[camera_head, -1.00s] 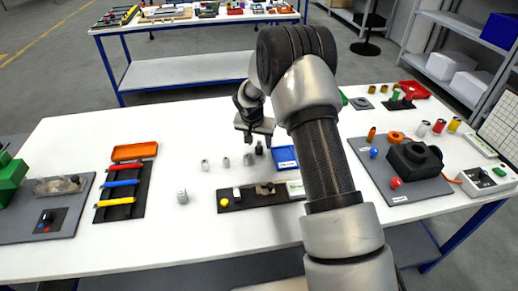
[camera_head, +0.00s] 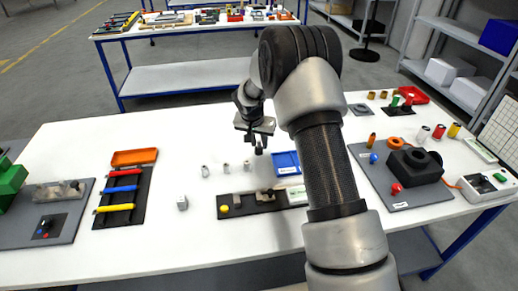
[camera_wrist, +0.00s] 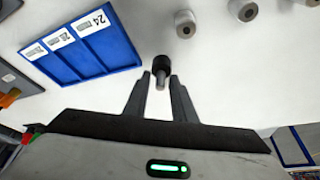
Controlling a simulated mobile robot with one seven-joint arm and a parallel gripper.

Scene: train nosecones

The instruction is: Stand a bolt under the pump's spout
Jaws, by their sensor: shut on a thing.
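My gripper (camera_head: 258,146) is shut on a bolt (camera_wrist: 162,66) with a dark round head and a thin grey shank. The bolt sits between the fingertips in the wrist view (camera_wrist: 161,84). In the head view the gripper is above the white table, just left of the blue tray. A dark board (camera_head: 275,203) with a yellow knob (camera_head: 224,209) and a small metal fixture (camera_head: 265,195) lies in front of the gripper. I cannot make out for certain which thing is the pump, or its spout.
The blue tray (camera_head: 284,170) has numbered labels. A small grey cube (camera_head: 182,203) stands left of the dark board. A black housing on a grey board (camera_head: 415,198) lies right of my arm. A rack with coloured tools (camera_head: 118,222) lies left.

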